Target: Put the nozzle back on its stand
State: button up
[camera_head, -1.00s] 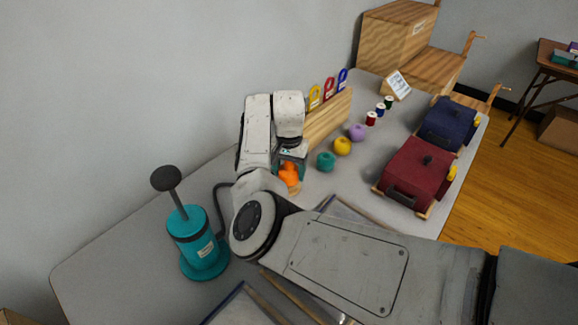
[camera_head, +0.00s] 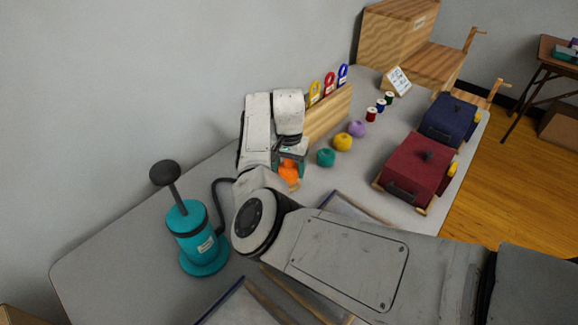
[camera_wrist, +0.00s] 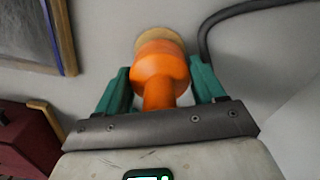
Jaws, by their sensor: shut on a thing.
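The orange nozzle (camera_head: 288,173) is between the teal fingers of my gripper (camera_head: 292,157), which is shut on it. In the wrist view the nozzle (camera_wrist: 160,66) shows a wide rounded body and a narrower neck between the two fingers (camera_wrist: 160,86). A round tan wooden piece (camera_wrist: 160,38), seemingly the stand, lies directly beyond the nozzle's far end. It shows in the head view as a wooden edge (camera_head: 296,186) under the nozzle. I cannot tell whether the two touch.
A teal pump (camera_head: 188,222) stands at the left, its black hose (camera_head: 215,190) running behind my arm. Yarn balls (camera_head: 342,142), a wooden rack (camera_head: 328,115) and a red bag (camera_head: 415,172) lie to the right. Framed panels (camera_head: 350,208) lie nearer.

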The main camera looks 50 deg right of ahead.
jog(key=shift+f+b, duration=0.5)
jog(key=shift+f, duration=0.55)
jog(key=o, duration=1.2)
notch_tip(320, 180, up, 11)
jog(key=shift+f, duration=0.1)
